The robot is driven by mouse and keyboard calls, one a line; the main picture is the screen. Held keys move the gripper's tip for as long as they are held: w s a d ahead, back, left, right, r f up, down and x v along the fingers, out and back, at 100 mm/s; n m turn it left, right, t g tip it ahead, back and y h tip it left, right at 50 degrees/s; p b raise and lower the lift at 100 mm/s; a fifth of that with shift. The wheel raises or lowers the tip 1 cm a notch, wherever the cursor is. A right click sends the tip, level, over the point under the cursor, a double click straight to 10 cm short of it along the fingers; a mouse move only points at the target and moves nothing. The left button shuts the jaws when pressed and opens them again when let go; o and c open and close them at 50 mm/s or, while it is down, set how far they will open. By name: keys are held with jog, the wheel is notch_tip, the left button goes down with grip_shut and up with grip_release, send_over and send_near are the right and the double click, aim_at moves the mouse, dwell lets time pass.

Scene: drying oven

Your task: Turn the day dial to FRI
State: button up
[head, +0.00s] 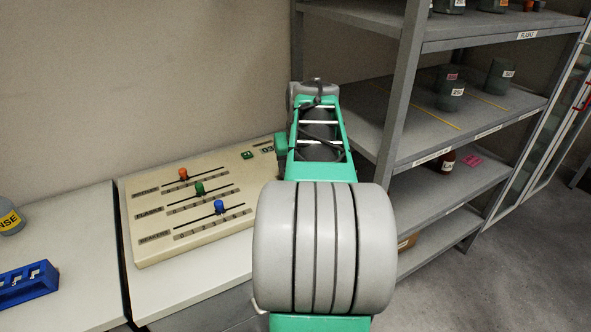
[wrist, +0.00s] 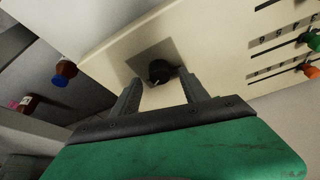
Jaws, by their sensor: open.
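A round black dial (wrist: 159,71) sits on a grey square of the cream control panel (wrist: 120,45) in the wrist view. A small pale mark shows on its lower edge; no day lettering is readable. My gripper (wrist: 161,86) is open, with one finger on each side just below the dial, and nothing is held between them. I cannot tell whether a finger touches the dial. In the head view the panel (head: 245,180) lies on the white bench, and my arm hides the dial and the gripper.
The panel carries sliders with orange (head: 183,174), green (head: 199,188) and blue (head: 219,206) knobs. A grey shelf unit (head: 400,100) with jars stands close on the right. A blue rack (head: 28,284) and a grey jar (head: 10,220) are at left.

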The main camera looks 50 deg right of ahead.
jog(key=v, duration=0.6)
jog(key=shift+s+r, duration=0.1)
jog(key=w+a+r+n+y+p, duration=0.1)
jog(key=w+a+n+p, duration=0.15)
jog(key=a+p, duration=0.75)
jog(key=s+a+f+n, duration=0.1)
jog(key=s+a+n, duration=0.1)
jog(key=a, duration=1)
jog(key=s+a+f+n+y+p, duration=0.1)
jog(key=s+a, duration=0.4)
jog(key=a, duration=0.7)
jog(key=shift+f+n+p, duration=0.3)
jog(key=shift+f+n, duration=0.35)
jog(key=shift+f, duration=0.05)
jog(key=shift+d, duration=0.1)
